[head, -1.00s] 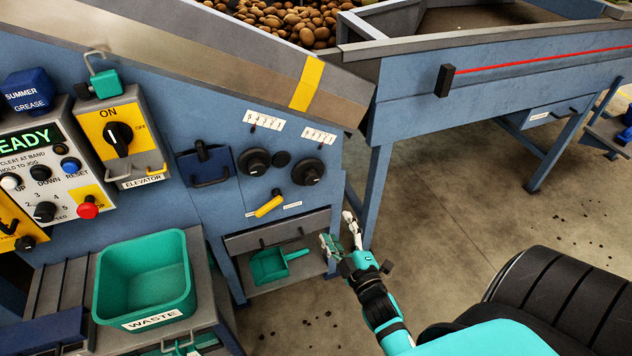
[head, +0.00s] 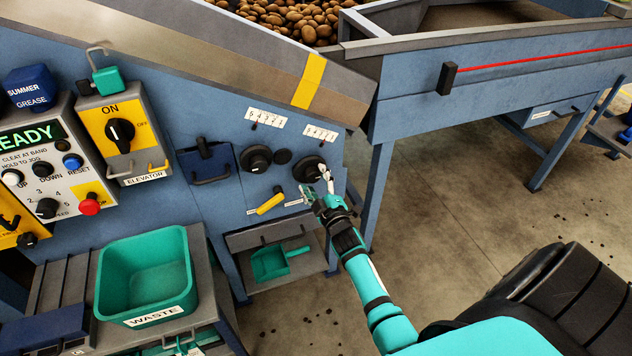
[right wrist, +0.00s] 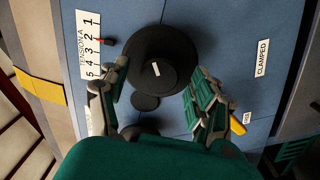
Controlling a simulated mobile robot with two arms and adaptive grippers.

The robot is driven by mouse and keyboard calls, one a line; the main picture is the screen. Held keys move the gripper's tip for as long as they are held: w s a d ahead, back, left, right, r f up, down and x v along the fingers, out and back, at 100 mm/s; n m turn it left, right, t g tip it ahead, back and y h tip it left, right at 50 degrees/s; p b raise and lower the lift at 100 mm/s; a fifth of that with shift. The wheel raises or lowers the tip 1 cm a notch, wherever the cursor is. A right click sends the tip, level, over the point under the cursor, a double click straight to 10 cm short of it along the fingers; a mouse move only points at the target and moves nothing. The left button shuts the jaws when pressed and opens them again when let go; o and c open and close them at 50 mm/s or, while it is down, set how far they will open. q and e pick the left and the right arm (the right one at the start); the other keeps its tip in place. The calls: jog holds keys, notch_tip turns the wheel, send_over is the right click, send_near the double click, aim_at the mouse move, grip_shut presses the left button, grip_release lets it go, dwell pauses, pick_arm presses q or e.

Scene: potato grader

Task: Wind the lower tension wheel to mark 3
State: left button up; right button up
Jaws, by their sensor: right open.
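The lower tension wheel is the right-hand black wheel (head: 306,168) on the blue panel, partly hidden by my gripper in the head view. In the right wrist view the wheel (right wrist: 165,45) fills the upper middle, with a white mark on its hub. Its scale (right wrist: 89,50) is numbered 1 to 5, and the red-tipped pointer (right wrist: 107,41) stands near 2. My right gripper (head: 316,185) is open, right in front of the wheel. In the wrist view its fingers (right wrist: 155,80) lie on either side of the wheel's near part; contact cannot be told. My left gripper is out of view.
Another black wheel (head: 256,159) and a small black knob (head: 282,157) sit to the left. A yellow lever (head: 270,204) is below them. A green waste bin (head: 145,270) stands at lower left. The floor right of the panel is open.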

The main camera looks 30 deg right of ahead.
jog(key=c, duration=1.2)
jog(key=shift+m, duration=0.4)
jog(key=m+p, duration=0.1)
jog(key=m, duration=0.3)
jog(key=m+p, duration=0.1)
jog(key=m, duration=0.8)
jog(key=shift+a, duration=0.1)
jog(key=shift+m, duration=1.9)
